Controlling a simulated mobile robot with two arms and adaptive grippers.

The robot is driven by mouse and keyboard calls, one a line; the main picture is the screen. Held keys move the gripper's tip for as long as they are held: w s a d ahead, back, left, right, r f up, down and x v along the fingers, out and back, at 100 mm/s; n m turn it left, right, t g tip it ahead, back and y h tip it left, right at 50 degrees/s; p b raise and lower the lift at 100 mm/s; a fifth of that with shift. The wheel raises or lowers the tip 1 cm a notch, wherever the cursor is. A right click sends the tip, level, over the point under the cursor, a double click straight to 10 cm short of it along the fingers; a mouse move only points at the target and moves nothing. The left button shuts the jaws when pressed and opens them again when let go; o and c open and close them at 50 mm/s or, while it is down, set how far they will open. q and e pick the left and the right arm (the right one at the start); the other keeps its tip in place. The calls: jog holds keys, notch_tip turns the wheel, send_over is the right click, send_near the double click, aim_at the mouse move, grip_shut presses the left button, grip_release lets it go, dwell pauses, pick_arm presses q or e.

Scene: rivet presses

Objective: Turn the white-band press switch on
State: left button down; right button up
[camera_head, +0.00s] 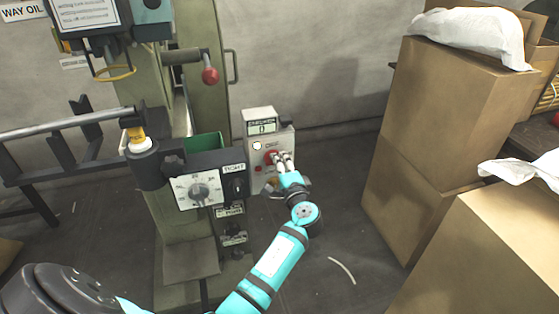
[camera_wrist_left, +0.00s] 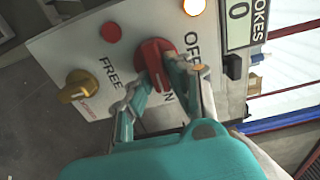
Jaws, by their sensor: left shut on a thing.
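The press's grey control box (camera_head: 258,175) stands beside the green press column. Its red rotary switch (camera_head: 268,156) is on the front face. In the left wrist view the red switch (camera_wrist_left: 153,58) sits on a light panel with the printed words OFF, partly hidden ON, and FREE. My left gripper (camera_head: 283,160) is at the box, its fingers shut on either side of the switch's handle. My right gripper is not in view.
A yellow knob (camera_wrist_left: 76,86), a small red lamp (camera_wrist_left: 110,32) and a lit lamp (camera_wrist_left: 194,6) share the panel. A dial box (camera_head: 203,182) and a red-balled lever (camera_head: 210,76) are left. Cardboard boxes (camera_head: 440,110) stand right, with open floor between.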

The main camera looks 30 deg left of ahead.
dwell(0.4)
pick_arm(q)
jog(key=c, duration=1.3)
grip_release()
jog(key=v, duration=1.2)
